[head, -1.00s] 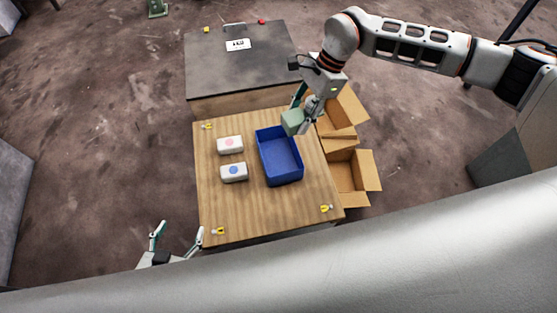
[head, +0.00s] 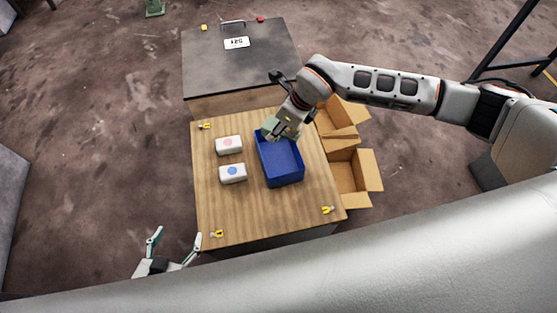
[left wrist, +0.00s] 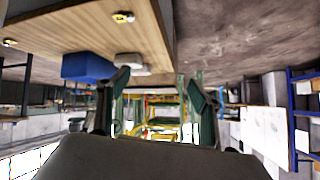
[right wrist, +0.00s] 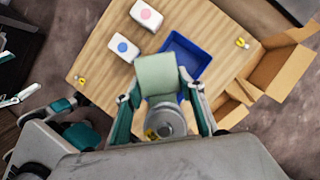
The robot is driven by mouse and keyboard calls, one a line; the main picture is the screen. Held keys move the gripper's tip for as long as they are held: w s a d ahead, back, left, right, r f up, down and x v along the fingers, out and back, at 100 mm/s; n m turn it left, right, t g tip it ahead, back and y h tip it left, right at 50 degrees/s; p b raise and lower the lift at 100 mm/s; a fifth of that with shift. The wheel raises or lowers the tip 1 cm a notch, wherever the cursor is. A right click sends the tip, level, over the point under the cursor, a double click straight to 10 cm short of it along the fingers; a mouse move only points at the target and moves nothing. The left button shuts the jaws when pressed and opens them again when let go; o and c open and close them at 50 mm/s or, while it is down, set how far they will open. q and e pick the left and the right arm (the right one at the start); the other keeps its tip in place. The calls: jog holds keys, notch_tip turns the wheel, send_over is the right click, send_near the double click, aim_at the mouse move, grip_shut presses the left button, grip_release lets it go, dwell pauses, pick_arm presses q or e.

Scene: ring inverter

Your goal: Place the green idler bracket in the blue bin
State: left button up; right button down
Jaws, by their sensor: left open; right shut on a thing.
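The green idler bracket (right wrist: 158,76) is a pale green block with a grey round part (right wrist: 165,118). My right gripper (right wrist: 166,104) is shut on it in the right wrist view. In the head view the bracket (head: 270,128) is over the far end of the blue bin (head: 285,180), apparently above its rim; the exact height cannot be told. The bin looks empty where its inside shows. It also shows in the right wrist view (right wrist: 197,55). My left gripper (head: 175,245) is open and empty, off the table's near left corner.
Two white boxes, one with a pink mark (head: 229,145) and one with a blue mark (head: 233,173), stand left of the bin on the wooden table (head: 215,215). Open cardboard boxes (head: 352,172) are at the table's right. A dark cabinet top (head: 220,70) lies behind.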

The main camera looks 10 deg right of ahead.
notch_tip(320, 180, down, 7)
jog(key=b, duration=0.4)
send_over(275, 165)
jog(key=f, duration=0.4)
jog(key=d+f, duration=0.1)
jog(key=f, duration=0.2)
jog(key=shift+s, duration=0.35)
notch_tip(275, 165, down, 5)
jog(key=shift+s+f+b, duration=0.1)
jog(key=shift+s+b, duration=0.05)
jog(key=shift+b, duration=0.55)
jog(key=shift+f, duration=0.3)
jog(key=shift+w+r, duration=0.15)
jog(key=shift+w, duration=0.05)
pick_arm(q)
jog(key=shift+w+d+f, duration=0.45)
jog(key=shift+d+f, duration=0.05)
jog(key=shift+f, duration=0.1)
pick_arm(e)
jog(key=c, duration=1.3)
grip_release()
jog(key=shift+s+f, duration=0.15)
jog(key=shift+f, duration=0.05)
